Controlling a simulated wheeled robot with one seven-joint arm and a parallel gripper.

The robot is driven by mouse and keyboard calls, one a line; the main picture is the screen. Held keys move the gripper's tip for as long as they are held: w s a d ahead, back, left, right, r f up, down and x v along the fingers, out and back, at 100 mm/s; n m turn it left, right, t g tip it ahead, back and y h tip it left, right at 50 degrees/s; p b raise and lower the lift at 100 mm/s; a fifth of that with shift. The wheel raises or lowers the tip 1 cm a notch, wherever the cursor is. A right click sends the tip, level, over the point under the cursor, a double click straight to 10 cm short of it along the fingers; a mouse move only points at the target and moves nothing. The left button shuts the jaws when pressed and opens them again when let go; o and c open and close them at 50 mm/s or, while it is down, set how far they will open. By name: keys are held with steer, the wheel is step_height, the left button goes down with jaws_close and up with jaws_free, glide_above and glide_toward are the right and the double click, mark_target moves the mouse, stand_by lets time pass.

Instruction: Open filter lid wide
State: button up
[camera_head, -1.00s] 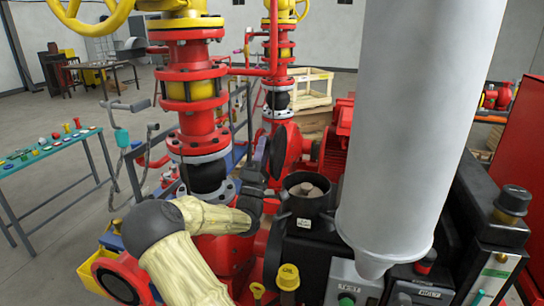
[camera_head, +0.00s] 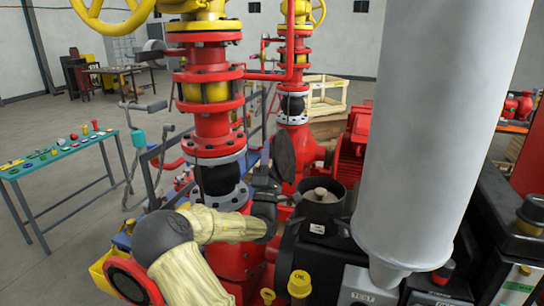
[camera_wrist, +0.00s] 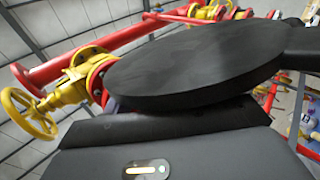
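The filter housing (camera_head: 322,208) is a black round pot right of centre in the head view. Its top is open, and a pale beige element (camera_head: 320,194) shows inside. The filter lid (camera_head: 284,155) is a dark disc standing nearly on edge, up and to the left of the pot's mouth. My gripper (camera_head: 266,190) is at the lid's lower left side. In the wrist view the lid (camera_wrist: 200,65) fills the middle, close above my grey gripper body. The fingertips are hidden, so I cannot tell whether they hold the lid.
A red valve column (camera_head: 212,125) stands close left of my gripper. A large grey cylinder (camera_head: 425,130) rises right of the pot. A yellow-capped fitting (camera_head: 299,283) is in front. A teal table (camera_head: 62,155) with small parts stands at far left, with open floor around it.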

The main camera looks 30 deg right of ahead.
steer(key=s+a+b, duration=0.5)
steer(key=s+a, duration=0.3)
steer(key=s, duration=0.1)
steer(key=shift+s+a+f, duration=0.3)
steer(key=shift+s+f, duration=0.05)
steer(key=shift+f, duration=0.1)
steer(key=shift+c, duration=0.5)
